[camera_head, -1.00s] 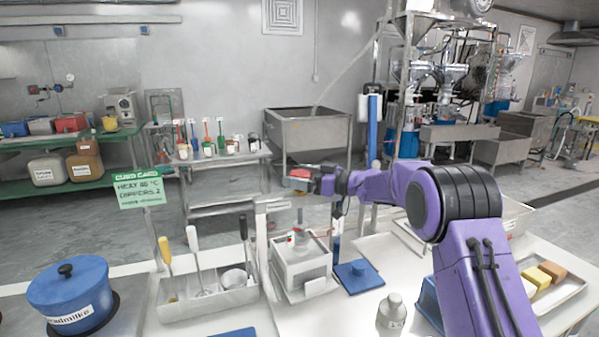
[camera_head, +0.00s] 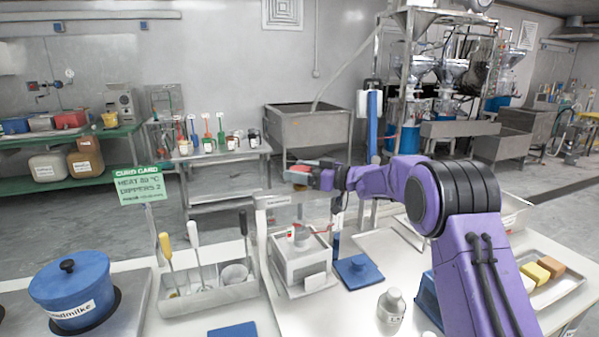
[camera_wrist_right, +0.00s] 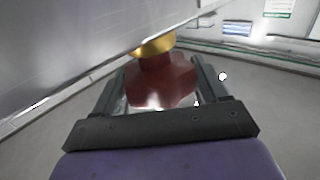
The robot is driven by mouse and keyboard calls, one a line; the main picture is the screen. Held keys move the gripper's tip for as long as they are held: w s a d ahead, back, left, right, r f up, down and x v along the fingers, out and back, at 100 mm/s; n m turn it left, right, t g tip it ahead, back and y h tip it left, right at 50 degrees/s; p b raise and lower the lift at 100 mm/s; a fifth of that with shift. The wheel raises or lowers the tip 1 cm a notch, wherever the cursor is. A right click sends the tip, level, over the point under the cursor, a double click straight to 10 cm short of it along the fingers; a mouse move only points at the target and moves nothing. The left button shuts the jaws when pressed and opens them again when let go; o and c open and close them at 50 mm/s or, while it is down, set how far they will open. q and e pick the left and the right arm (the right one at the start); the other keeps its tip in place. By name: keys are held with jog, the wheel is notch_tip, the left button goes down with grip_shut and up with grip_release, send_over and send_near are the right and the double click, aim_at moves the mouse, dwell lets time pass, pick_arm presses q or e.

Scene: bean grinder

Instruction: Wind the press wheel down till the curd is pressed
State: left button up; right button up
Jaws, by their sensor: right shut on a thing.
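The press stands on the white bench in the head view, with a pale box-like mould (camera_head: 301,271) under a metal frame (camera_head: 272,201). A thin upright part with a small red mark shows over the mould. The red press wheel (camera_head: 297,178) is above the frame. My right gripper (camera_head: 308,177) reaches it from the right and is shut on it. In the right wrist view the red wheel (camera_wrist_right: 162,84) sits between the two fingers, with a brass-coloured collar (camera_wrist_right: 155,46) beyond it. The curd is hidden. My left gripper is not in view.
A blue lidded pot (camera_head: 72,292) stands at left, beside a tool tray (camera_head: 208,296). A tray of yellow and brown blocks (camera_head: 548,270) lies at far right.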

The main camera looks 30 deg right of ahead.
jog(key=shift+m+t+h, duration=0.3)
jog(key=shift+h, duration=0.1)
jog(key=shift+m+t+h, duration=0.4)
jog(key=shift+m+h, duration=0.2)
jog(key=shift+h, duration=0.3)
jog(key=shift+m+t+h, duration=0.4)
jog(key=shift+m+h, duration=0.3)
jog(key=shift+h, duration=0.3)
jog(key=m+h, duration=0.2)
jog(key=h, duration=0.1)
jog(key=shift+f+t, duration=0.2)
jog(key=shift+t, duration=0.1)
jog(key=shift+m+h+b, duration=0.4)
jog(key=shift+m+h, duration=0.5)
jog(key=shift+h, duration=1)
jog(key=o, duration=0.9)
jog(key=shift+r, duration=0.1)
jog(key=shift+o, duration=0.2)
jog(key=shift+s+r, duration=0.1)
